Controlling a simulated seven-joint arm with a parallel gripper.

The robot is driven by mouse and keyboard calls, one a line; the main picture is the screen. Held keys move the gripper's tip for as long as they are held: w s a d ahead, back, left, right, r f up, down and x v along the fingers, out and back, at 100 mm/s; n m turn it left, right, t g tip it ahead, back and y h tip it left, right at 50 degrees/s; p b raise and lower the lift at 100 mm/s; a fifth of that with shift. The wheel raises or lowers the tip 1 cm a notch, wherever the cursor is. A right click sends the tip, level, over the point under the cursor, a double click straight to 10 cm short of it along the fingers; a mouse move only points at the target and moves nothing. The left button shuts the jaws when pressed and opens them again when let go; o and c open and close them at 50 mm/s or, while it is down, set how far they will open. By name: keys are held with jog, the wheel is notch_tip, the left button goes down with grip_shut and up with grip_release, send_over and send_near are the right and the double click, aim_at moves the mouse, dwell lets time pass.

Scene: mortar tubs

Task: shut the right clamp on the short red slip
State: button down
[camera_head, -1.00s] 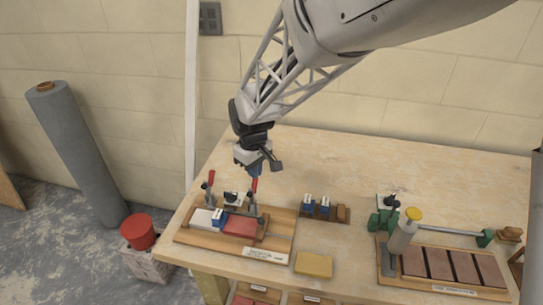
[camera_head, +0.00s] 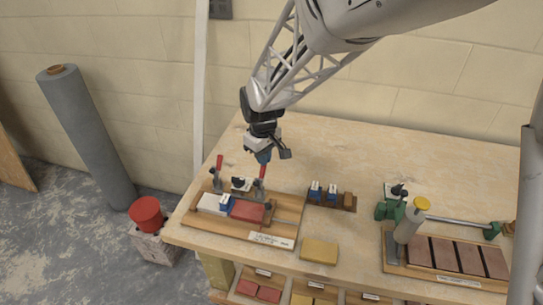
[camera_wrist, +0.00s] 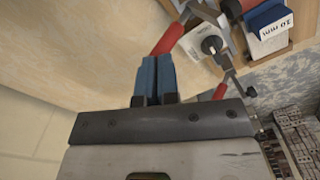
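The short red slip (camera_head: 247,210) lies on a wooden board (camera_head: 284,232), to the right of a blue block (camera_head: 226,202) and a white slip (camera_head: 209,205). The right clamp (camera_head: 258,187) stands behind the red slip with its red handle (camera_head: 263,171) raised. My gripper (camera_head: 263,157) is just above that handle. In the wrist view, its blue fingers (camera_wrist: 155,78) are together with nothing visible between them. The handle (camera_wrist: 168,39) appears just beyond the fingertips; I cannot tell whether they touch. The red slip is mostly cropped out there.
The left clamp (camera_head: 217,180) also has its handle up. A rack with blue blocks (camera_head: 330,198) and a yellow sponge-like block (camera_head: 319,250) sit right of the board. Farther right are a green-ended fixture (camera_head: 391,208) and a tray of brown slips (camera_head: 450,282). The back table is clear.

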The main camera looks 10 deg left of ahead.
jog(key=shift+w+f, duration=0.45)
jog(key=shift+f, duration=0.4)
jog(key=shift+r, duration=3.55)
